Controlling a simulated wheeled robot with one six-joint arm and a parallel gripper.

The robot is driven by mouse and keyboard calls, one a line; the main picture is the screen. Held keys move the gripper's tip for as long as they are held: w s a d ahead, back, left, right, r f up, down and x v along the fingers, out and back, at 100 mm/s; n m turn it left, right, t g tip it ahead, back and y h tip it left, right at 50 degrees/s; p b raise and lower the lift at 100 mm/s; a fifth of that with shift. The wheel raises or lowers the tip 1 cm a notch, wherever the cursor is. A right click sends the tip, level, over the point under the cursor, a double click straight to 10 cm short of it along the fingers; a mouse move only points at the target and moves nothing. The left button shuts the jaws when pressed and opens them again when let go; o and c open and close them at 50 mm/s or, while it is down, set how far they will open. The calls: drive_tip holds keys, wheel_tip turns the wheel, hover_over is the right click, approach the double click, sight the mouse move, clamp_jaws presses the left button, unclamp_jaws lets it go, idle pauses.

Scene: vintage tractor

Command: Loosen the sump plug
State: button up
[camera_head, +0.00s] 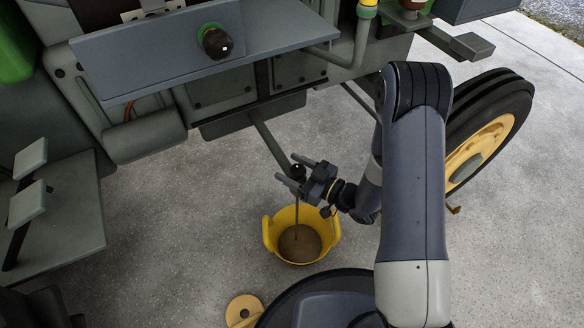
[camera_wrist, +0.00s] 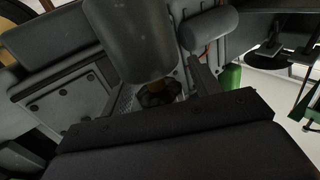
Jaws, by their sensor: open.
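The sump plug appears to be a small dark knob (camera_head: 298,171) below the tractor's underside. In the wrist view a dark, ribbed knob (camera_wrist: 158,96) with a brown neck shows under a grey cylinder. My gripper (camera_head: 297,172) is open, its two fingers on either side of the knob in the head view; I cannot tell if they touch it. A thin brown streak (camera_head: 296,212) runs from the knob down to a yellow bucket (camera_head: 270,238). Brown liquid (camera_head: 300,244) shows inside the bucket.
The grey tractor body (camera_head: 218,88) hangs above and behind my gripper. A dark knob (camera_head: 216,42) sits on its grey ledge. A yellow-rimmed wheel (camera_head: 490,135) stands right of my arm. A yellow disc (camera_head: 243,311) lies near the bucket. Concrete around the bucket is mostly clear.

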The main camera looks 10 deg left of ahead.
drive_tip(key=p+v, duration=0.2)
drive_tip(key=v, duration=0.8)
drive_tip(key=shift+d, duration=0.25)
drive_tip(key=shift+b+x, duration=1.05)
drive_tip(key=shift+x, duration=4.35)
drive_tip(key=shift+s, duration=0.1)
drive_tip(key=shift+a, duration=0.2)
drive_tip(key=shift+d+m+t, duration=0.1)
drive_tip(key=shift+m+t, duration=0.3)
drive_tip(key=shift+d+r+m+t+h+p, duration=0.1)
drive_tip(key=shift+d+m+t+h+p, duration=0.1)
drive_tip(key=shift+m+t+h+p, duration=1.5)
drive_tip(key=shift+w+d+m+t+h+p, duration=0.15)
drive_tip(key=shift+m+t+h+p, duration=0.35)
drive_tip(key=shift+m+t+h, duration=0.45)
drive_tip(key=shift+w+d+m+t+h+p, duration=0.15)
drive_tip(key=shift+m+t+h+p, duration=0.45)
drive_tip(key=shift+h, duration=0.5)
drive_tip(key=shift+w+a+m+t+h+p, duration=0.15)
drive_tip(key=shift+m+t+h+p, duration=0.25)
drive_tip(key=shift+m+t+h, duration=0.55)
